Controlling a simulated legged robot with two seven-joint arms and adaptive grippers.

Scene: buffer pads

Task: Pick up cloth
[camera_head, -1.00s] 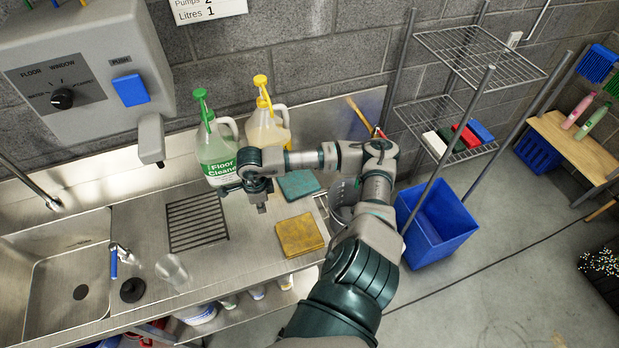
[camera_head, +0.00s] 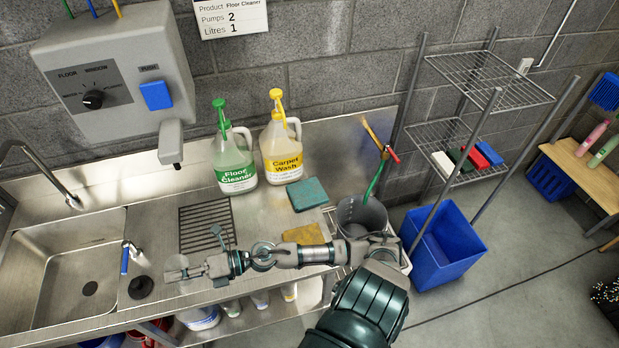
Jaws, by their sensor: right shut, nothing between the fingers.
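A yellow cloth (camera_head: 304,234) lies on the steel counter, partly hidden behind my right forearm. A teal cloth (camera_head: 307,194) lies flat further back, in front of the carpet wash bottle. My right arm reaches in from the lower right and across the front of the counter. Its gripper (camera_head: 190,272) is shut and empty, well left of both cloths. My left gripper is not in view.
A green-capped floor cleaner bottle (camera_head: 234,160) and a yellow-capped carpet wash bottle (camera_head: 281,150) stand behind the counter's drain grille (camera_head: 207,226). A sink (camera_head: 75,275) is at left. A grey bucket (camera_head: 361,216) and blue bin (camera_head: 444,247) are at right.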

